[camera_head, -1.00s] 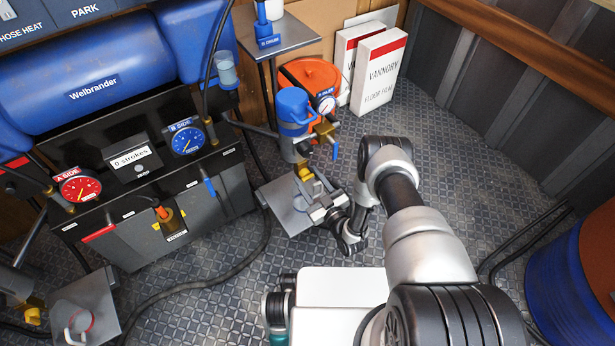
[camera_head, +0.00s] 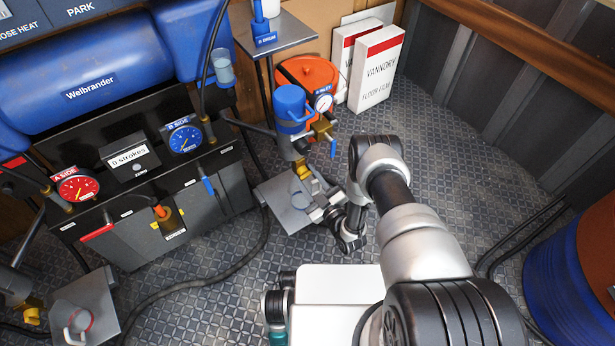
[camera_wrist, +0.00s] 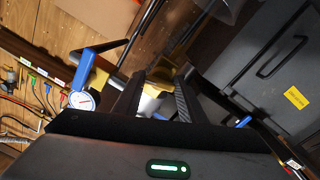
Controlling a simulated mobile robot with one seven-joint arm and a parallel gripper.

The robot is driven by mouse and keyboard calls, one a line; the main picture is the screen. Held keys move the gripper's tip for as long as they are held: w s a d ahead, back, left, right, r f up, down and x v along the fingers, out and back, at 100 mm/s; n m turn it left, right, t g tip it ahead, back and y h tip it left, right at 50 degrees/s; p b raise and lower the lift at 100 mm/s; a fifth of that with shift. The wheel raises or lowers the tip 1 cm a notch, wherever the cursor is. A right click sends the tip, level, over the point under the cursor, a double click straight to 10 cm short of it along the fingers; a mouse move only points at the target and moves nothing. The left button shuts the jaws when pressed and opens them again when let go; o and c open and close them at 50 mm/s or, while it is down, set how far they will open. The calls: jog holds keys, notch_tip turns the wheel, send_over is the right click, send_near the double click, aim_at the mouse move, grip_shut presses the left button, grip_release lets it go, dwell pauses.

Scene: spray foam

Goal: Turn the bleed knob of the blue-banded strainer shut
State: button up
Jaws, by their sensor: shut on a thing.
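The blue-banded strainer (camera_head: 293,108) stands upright at the centre of the head view, with a round gauge on its right. Its yellow bleed knob (camera_head: 302,171) is at the bottom, partly hidden by my gripper. My gripper (camera_head: 312,192) reaches in from the lower right, just above the grey plate. In the wrist view my gripper (camera_wrist: 157,92) has its two dark fingers on either side of the yellow knob (camera_wrist: 152,88) and is shut on it. The knob's turn angle cannot be told.
A grey plate (camera_head: 275,198) lies under the strainer, with a small clear cup on it. A black hose (camera_head: 262,246) crosses the floor. Another strainer (camera_head: 30,314) with a yellow knob is at lower left.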

jog(key=shift+a+f+n+y, duration=0.1)
jog(key=shift+n+y, duration=0.05)
jog(key=shift+n, duration=2.5)
jog(key=shift+d+f+n+y, duration=0.1)
jog(key=shift+n+y, duration=0.1)
jog(key=shift+n, duration=2.4)
jog(key=shift+a+f+n+y, duration=0.1)
jog(key=shift+n+y, duration=0.05)
jog(key=shift+n, duration=2.5)
jog(key=o, duration=0.8)
jog(key=shift+r, duration=0.1)
